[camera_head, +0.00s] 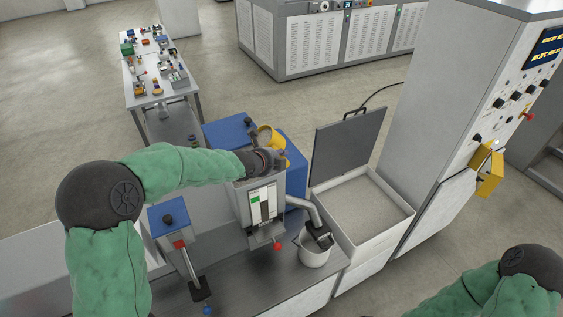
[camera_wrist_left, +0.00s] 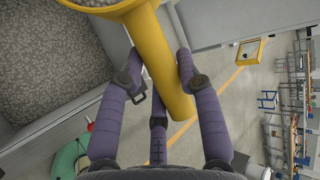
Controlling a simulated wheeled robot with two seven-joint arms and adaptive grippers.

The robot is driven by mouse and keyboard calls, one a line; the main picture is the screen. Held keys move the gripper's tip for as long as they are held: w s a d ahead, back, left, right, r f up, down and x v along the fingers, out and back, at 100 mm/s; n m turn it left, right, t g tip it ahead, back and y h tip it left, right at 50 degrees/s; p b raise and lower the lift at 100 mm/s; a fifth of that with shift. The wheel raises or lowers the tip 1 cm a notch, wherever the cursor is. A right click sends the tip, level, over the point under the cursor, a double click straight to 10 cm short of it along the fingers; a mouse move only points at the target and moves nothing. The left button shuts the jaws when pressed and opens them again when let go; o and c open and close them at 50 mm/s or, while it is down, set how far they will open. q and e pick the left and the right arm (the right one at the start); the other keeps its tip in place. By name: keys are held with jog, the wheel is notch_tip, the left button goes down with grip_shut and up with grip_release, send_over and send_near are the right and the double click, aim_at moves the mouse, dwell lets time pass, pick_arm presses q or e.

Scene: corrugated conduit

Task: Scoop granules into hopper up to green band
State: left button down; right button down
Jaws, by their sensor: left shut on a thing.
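The yellow scoop (camera_head: 267,138) is above the grey hopper (camera_head: 242,205) in the head view. My left gripper (camera_head: 275,161) is at the scoop. In the left wrist view its purple fingers (camera_wrist_left: 160,85) are shut around the scoop's yellow handle (camera_wrist_left: 162,62). Granules (camera_wrist_left: 98,3) show in the scoop's cup at the top edge. The hopper's front has a pale window with a green band (camera_head: 255,199). The fill level inside cannot be read. The granule bin (camera_head: 365,210) stands open at the right. My right gripper is out of view.
The bin's grey lid (camera_head: 347,145) stands raised behind it. A white bucket (camera_head: 314,251) sits under the hopper's spout (camera_head: 302,205). A blue-topped stand (camera_head: 168,216) is left of the hopper. A tall control cabinet (camera_head: 435,110) stands right of the bin.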

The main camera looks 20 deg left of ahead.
pick_arm(q)
jog(key=shift+s+a+r+n+t+h+b, duration=0.15)
jog(key=shift+t+h+b, duration=0.1)
jog(key=shift+t, duration=0.25)
jog(key=shift+s+r+n+t+h+b, duration=0.15)
jog(key=shift+t+h, duration=0.1)
jog(key=shift+t, duration=0.25)
jog(key=shift+s+a+f+t+b, duration=0.1)
jog(key=shift+a+t+b, duration=0.05)
jog(key=shift+t+b, duration=0.3)
jog(key=b, duration=0.1)
jog(key=n+t+h+b, duration=0.1)
jog(key=b, duration=0.1)
jog(key=shift+s+a+t, duration=0.15)
jog(key=shift+s+t, duration=0.1)
jog(key=shift+s+a+r+n+t+h+b, duration=0.15)
jog(key=shift+s+a+r+n+t+b, duration=0.75)
jog(key=shift+b, duration=3.45)
jog(key=shift+w+d+f+n+t+h+b, duration=0.1)
jog(key=shift+d+n+t+h+b, duration=0.2)
jog(key=shift+t+b, duration=2.65)
jog(key=shift+s+a+r+n+g+h+b, duration=0.15)
jog(key=shift+s+a+r+n+b, duration=0.4)
jog(key=shift+b, duration=5.2)
jog(key=shift+w+d+f, duration=0.1)
jog(key=shift+d+f, duration=0.05)
jog(key=shift+d, duration=0.05)
